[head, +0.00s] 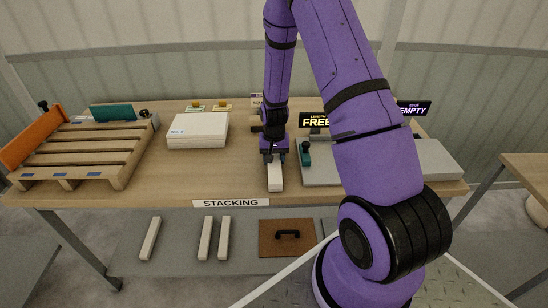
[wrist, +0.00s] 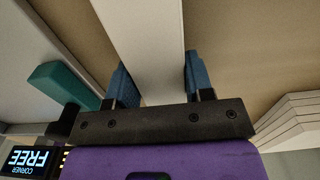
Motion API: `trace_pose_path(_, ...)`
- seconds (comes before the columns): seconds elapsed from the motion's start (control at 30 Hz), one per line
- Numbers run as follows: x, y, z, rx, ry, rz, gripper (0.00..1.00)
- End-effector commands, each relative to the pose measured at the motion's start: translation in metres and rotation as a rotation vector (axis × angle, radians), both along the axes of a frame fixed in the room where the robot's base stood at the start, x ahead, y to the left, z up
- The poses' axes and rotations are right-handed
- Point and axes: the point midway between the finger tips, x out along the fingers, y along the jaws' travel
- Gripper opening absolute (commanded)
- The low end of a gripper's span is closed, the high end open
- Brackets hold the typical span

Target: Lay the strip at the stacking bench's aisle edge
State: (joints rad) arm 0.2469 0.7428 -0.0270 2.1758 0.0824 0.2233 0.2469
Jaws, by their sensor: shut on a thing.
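My gripper (head: 273,156) reaches down over the stacking bench (head: 232,184) from behind, near the middle. It is shut on a white strip (head: 275,178), which points toward the bench's front edge, just right of the STACKING label (head: 231,203). In the wrist view the strip (wrist: 148,45) runs between the two blue fingers of my gripper (wrist: 155,82). I cannot tell whether the strip touches the bench top.
A wooden pallet (head: 85,150) and a white stack of sheets (head: 198,130) stand to the left. A grey plate (head: 430,160) with a teal block (head: 305,152) lies close on the right. Several white strips (head: 206,238) and a brown case (head: 287,238) lie on the lower shelf.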

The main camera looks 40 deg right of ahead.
Motion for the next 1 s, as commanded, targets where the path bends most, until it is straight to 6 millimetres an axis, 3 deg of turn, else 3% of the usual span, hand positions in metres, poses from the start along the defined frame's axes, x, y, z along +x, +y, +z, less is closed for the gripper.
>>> trace_pose_path(0.07, 0.000, 0.000, -0.001, 0.000, 0.000, 0.000, 0.15)
trace_pose_path(0.1, 0.000, 0.000, -0.001, -0.001, -0.001, 0.000, 0.52)
trace_pose_path(0.2, 0.000, 0.000, -0.001, 0.000, 0.000, 0.000, 0.75)
trace_pose_path(0.23, 0.000, 0.000, -0.001, 0.000, 0.000, 0.000, 0.77)
trace_pose_path(0.63, 0.000, 0.000, 0.007, -0.001, -0.001, 0.000, 0.77)
trace_pose_path(1.0, 0.001, 0.000, 0.068, -0.001, -0.004, 0.000, 0.77)
